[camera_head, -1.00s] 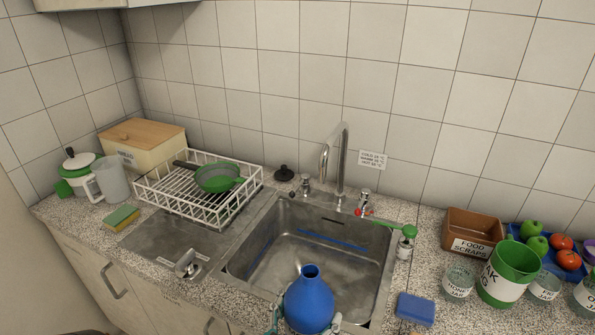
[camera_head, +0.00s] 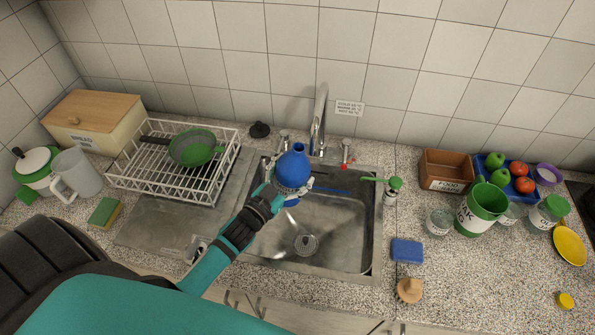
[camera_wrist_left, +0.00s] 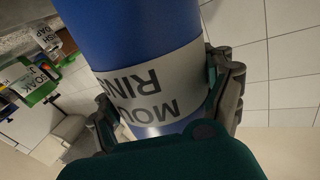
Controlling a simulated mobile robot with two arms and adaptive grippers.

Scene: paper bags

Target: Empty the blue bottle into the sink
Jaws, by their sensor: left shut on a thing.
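The blue bottle (camera_head: 293,168) is held above the left part of the sink (camera_head: 340,240), its narrow neck upward and roughly upright. My left gripper (camera_head: 284,189) is shut around the bottle's lower part. In the left wrist view, the bottle (camera_wrist_left: 125,35) fills the middle, with my left gripper's fingers (camera_wrist_left: 165,90) on either side of its white label. The label letters "MOU" and "RIN" show upside down; the rest is hidden. The sink floor and drain are visible, with no liquid seen pouring. My right gripper is not in view.
The faucet (camera_head: 319,120) stands just behind and right of the bottle. A dish rack (camera_head: 125,183) with a green pan is left of the sink.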

